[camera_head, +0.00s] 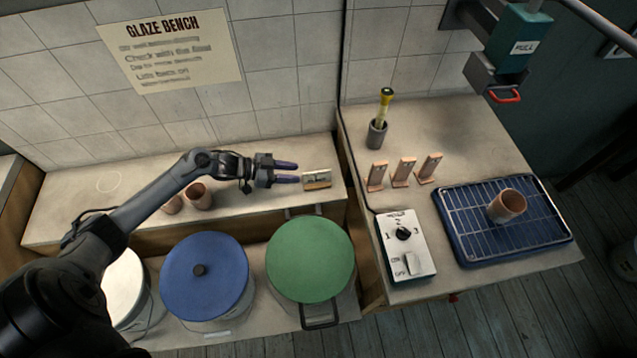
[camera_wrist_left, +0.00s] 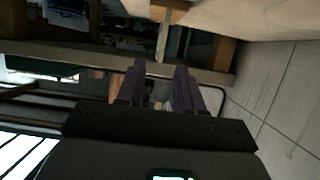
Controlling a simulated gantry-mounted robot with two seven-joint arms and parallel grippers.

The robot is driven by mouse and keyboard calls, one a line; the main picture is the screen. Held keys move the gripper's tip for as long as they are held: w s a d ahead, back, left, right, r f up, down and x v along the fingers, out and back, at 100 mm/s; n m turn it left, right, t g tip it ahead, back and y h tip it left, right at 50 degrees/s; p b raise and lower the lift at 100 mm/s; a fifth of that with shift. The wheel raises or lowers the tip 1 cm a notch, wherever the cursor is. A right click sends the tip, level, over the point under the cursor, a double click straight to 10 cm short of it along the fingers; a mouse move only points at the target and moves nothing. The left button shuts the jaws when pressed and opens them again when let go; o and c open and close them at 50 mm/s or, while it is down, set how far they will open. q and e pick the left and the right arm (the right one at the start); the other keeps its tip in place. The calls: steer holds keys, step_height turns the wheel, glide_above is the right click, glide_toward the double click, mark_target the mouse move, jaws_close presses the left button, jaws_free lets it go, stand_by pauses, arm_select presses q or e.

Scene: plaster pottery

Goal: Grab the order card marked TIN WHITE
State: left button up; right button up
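A small pale card-like piece in a low stand (camera_head: 317,180) sits at the right end of the back shelf in the head view. Its marking is too small to read, so I cannot tell whether it says TIN WHITE. My left gripper (camera_head: 297,172) is just left of it, with its two purple fingers apart, pointing at it, and nothing seen held. The fingers also show apart in the left wrist view (camera_wrist_left: 160,75), with a small pale patch beyond the gap that I cannot identify. My right gripper is not in view.
Clay cups (camera_head: 199,196) stand behind my left arm. A blue-lidded bucket (camera_head: 205,275) and green-lidded bucket (camera_head: 310,258) stand in front. Upright tiles (camera_head: 403,172), a control box (camera_head: 405,245) and a blue rack (camera_head: 475,230) with a cup (camera_head: 507,206) occupy the right bench.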

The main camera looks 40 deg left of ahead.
mark_target(304, 174)
arm_select(q)
steer(key=x, duration=0.3)
steer(key=shift+w+d+f, duration=0.15)
steer(key=shift+w+d, duration=0.1)
steer(key=shift+d, duration=0.05)
steer(key=shift+w+d+f+b, duration=0.25)
steer(key=shift+w+d+b, duration=0.05)
steer(key=shift+w+b, duration=0.1)
steer(key=shift+b+x, duration=0.4)
steer(key=shift+x, duration=1.7)
jaws_close()
